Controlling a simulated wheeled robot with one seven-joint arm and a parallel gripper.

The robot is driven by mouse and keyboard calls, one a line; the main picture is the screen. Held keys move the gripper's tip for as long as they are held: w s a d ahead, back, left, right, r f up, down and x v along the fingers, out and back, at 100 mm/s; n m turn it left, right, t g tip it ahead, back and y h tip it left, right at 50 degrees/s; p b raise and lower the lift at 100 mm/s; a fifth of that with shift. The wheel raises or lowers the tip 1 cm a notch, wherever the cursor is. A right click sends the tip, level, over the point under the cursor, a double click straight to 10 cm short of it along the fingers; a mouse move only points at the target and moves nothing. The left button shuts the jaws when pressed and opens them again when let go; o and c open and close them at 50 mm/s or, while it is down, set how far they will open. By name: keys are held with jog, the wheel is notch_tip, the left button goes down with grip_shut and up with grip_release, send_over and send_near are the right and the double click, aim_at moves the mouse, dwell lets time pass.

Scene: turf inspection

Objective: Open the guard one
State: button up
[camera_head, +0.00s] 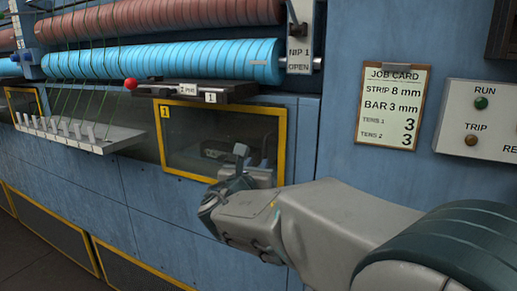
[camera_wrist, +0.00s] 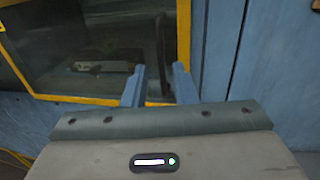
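Guard one (camera_head: 167,170) is a see-through panel in a yellow frame, marked with a yellow "1" label at its upper left. It sits upright in the blue machine front and looks closed. My gripper (camera_head: 238,160) is in front of its lower right part and hides some of the frame. In the wrist view the guard's frame (camera_wrist: 80,99) runs along the bottom behind my fingers, with its right side rising beyond them. Contact with the frame cannot be told.
Above the guard are a dark bar with a red knob (camera_head: 131,84) and a blue roller (camera_head: 165,60). A comb-like ledge (camera_head: 85,136) juts out at left. A job card (camera_head: 391,105) and a RUN/TRIP button panel (camera_head: 481,122) are on the wall at right.

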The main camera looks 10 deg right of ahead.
aim_at(265, 152)
jog(key=p+x, duration=0.2)
jog(key=x, duration=0.8)
jog(key=shift+w+f+p, duration=0.1)
jog(key=shift+p, duration=0.25)
grip_shut()
